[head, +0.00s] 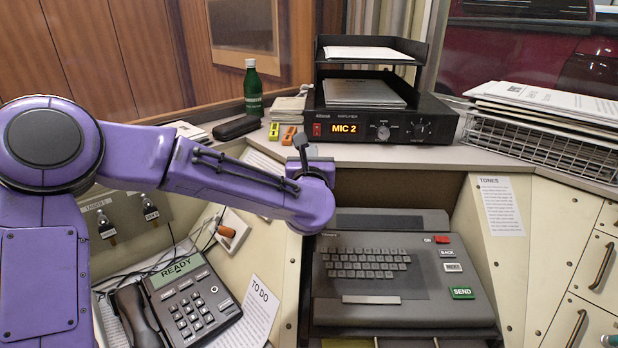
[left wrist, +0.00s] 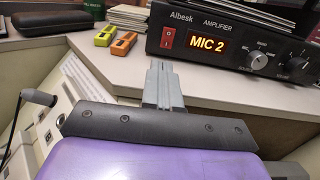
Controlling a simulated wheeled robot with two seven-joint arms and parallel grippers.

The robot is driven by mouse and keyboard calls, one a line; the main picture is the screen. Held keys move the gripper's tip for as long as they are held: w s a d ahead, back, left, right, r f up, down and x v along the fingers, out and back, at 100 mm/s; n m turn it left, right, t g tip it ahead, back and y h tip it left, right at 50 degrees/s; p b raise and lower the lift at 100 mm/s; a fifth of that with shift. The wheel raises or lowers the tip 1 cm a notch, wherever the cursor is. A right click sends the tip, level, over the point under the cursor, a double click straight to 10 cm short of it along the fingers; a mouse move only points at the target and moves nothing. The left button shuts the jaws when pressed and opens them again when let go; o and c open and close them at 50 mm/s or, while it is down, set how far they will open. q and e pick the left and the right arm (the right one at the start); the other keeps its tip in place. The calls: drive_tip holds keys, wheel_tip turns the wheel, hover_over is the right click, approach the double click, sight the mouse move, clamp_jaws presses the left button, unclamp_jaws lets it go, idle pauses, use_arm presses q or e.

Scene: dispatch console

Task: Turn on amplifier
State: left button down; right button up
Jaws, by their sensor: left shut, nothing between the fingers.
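The amplifier (head: 380,122) is a black box on the back counter. Its orange display is lit and reads MIC 2. A red power switch (head: 317,129) is left of the display; it also shows in the left wrist view (left wrist: 168,39). Knobs sit to the right. My left gripper (head: 301,142) is shut and empty. In the left wrist view its fingers (left wrist: 158,72) point towards the amplifier's left front, just below the red switch, with a small gap visible. My right gripper is not in view.
A two-level black tray (head: 420,55) stands on the amplifier. A wire basket (head: 530,140) with papers is to the right. A keyboard console (head: 400,270) and phone (head: 180,300) are below.

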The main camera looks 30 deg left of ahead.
use_arm(q)
drive_tip(key=f+b+v, duration=0.1)
drive_tip(key=v, duration=0.5)
drive_tip(key=shift+w+d, duration=0.25)
drive_tip(key=shift+d, duration=0.1)
